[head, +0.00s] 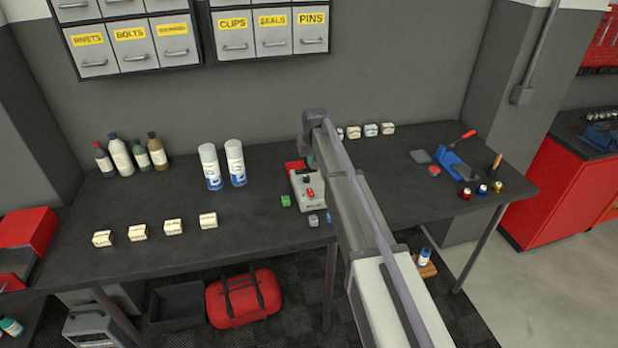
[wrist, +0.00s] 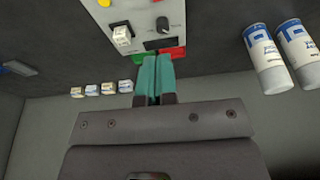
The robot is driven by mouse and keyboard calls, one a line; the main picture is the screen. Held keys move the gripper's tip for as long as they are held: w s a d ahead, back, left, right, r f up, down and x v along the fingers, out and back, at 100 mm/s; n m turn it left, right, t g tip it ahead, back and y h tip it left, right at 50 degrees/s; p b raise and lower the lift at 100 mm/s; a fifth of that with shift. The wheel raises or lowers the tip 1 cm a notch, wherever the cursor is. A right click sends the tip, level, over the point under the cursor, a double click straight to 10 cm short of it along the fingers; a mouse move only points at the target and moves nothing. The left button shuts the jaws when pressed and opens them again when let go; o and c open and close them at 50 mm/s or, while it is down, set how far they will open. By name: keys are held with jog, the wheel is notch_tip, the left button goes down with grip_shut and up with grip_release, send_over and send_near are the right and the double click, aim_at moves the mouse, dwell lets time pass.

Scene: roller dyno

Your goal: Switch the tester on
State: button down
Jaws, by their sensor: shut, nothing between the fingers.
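The tester (head: 308,190) is a light grey box with red and dark parts on top, standing on the dark bench left of my arm. In the wrist view its panel (wrist: 98,12) shows a white rocker switch (wrist: 122,36), a black knob (wrist: 165,27) and a dark display. Green and red blocks sit at its near edge. I cannot tell the switch's position. My gripper (wrist: 157,62) has its teal fingers together and empty, with the tips in front of the tester's green and red edge, apart from the switch in the picture. In the head view my arm mostly hides the gripper.
Two white spray cans (head: 236,163) stand left of the tester. Small boxes (head: 372,130) line the back. A blue vise (head: 452,163) stands to the right. The bench left of the green cube is partly clear.

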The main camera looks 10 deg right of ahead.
aim_at(310, 189)
jog(key=shift+w+d+r, duration=0.1)
jog(key=shift+w+d, duration=0.05)
jog(key=b+x, duration=1.3)
jog(key=x, duration=0.1)
jog(key=shift+s+b, duration=0.3)
jog(key=shift+s, duration=0.1)
jog(key=shift+w+f+b, duration=0.15)
jog(key=shift+f+b, duration=0.4)
jog(key=shift+f, duration=0.1)
jog(key=shift+r, duration=0.35)
jog(key=shift+s, duration=0.25)
